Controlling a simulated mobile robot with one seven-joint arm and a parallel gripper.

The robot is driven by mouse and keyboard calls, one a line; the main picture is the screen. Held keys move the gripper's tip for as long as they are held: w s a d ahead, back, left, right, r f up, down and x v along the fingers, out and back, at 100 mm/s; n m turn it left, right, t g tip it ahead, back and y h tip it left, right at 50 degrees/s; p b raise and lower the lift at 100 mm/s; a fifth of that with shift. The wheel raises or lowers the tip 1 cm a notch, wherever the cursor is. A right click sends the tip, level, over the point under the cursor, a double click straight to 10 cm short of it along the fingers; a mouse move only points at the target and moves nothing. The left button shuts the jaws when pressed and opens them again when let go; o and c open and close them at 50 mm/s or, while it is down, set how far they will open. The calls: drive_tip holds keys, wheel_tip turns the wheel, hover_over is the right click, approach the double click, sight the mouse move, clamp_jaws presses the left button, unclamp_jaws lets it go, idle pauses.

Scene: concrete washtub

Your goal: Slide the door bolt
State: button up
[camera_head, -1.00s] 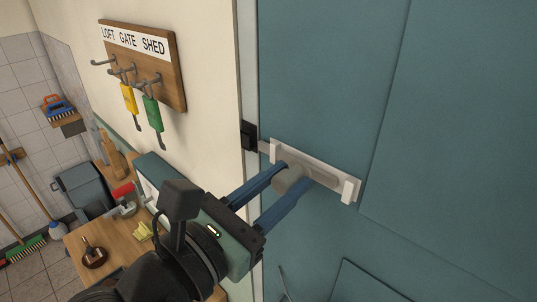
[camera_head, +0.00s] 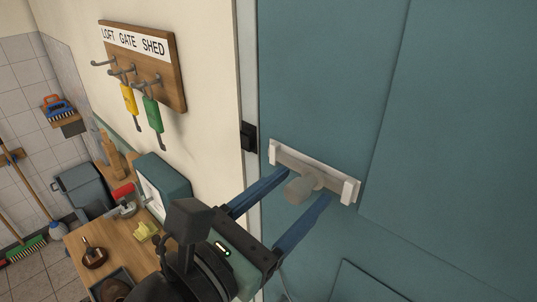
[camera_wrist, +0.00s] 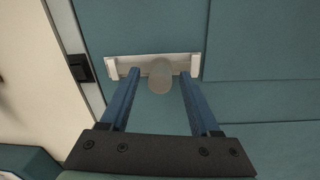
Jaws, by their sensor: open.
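The door bolt (camera_head: 338,178) is a pale bar between two white end brackets on the teal door (camera_head: 315,70). Its round grey knob (camera_head: 300,190) sticks out toward me. The black keeper (camera_head: 249,137) is on the door frame to the left, and no rod spans the gap between it and the bolt. My gripper (camera_head: 306,186) is open, with one blue finger on each side of the knob. In the wrist view the knob (camera_wrist: 160,80) sits between the fingertips, with space visible on both sides.
A key board (camera_head: 145,65) with hooks and yellow and green tags hangs on the wall at left. A wooden bench (camera_head: 110,245) with a teal box (camera_head: 165,185) and small items stands below it. The door face to the right is clear.

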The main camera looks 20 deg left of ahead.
drive_tip(key=p+v, duration=0.1)
drive_tip(key=v, duration=0.5)
drive_tip(key=shift+s+p, duration=0.25)
drive_tip(key=shift+p, duration=0.1)
drive_tip(key=shift+a, duration=0.1)
idle(0.4)
